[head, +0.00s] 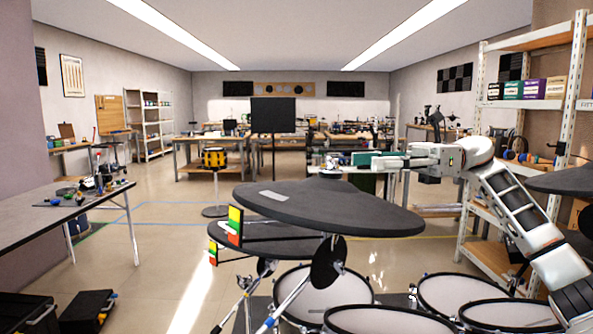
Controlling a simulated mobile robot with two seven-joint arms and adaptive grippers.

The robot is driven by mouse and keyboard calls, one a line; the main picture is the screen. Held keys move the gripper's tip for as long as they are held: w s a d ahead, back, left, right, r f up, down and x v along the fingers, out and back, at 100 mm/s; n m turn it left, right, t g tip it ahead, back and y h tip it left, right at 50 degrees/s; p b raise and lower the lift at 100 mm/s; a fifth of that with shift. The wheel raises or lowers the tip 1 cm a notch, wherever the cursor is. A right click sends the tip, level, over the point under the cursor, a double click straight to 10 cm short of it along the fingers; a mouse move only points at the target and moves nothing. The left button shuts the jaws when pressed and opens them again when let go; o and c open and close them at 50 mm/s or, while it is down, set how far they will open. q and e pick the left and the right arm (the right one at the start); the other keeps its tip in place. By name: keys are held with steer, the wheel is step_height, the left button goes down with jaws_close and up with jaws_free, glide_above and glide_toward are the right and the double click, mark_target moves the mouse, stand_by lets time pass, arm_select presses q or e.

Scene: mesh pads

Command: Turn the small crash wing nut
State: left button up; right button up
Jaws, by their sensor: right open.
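A dark grey crash cymbal pad (330,208) spreads across the middle of the head view, nearly level. My right gripper (382,162) comes in from the right, above the pad's right half. Its fingers point left toward the wing nut and are open, with a gap between them and the nut. Nothing shows between the fingers. My left gripper is not in view.
A second dark pad (262,238) lies just below the crash pad, and white drum heads (325,290) stand beneath. Another dark pad (565,180) is at the right edge, near a shelf rack (468,215). The floor at left centre is clear.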

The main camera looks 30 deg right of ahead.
mark_target(331, 167)
steer(key=shift+w+d+r, duration=0.1)
steer(key=shift+r, duration=0.05)
steer(key=shift+a+r, duration=0.1)
steer(key=shift+a, duration=0.15)
steer(key=shift+x, duration=3.55)
steer(key=c, duration=1.1)
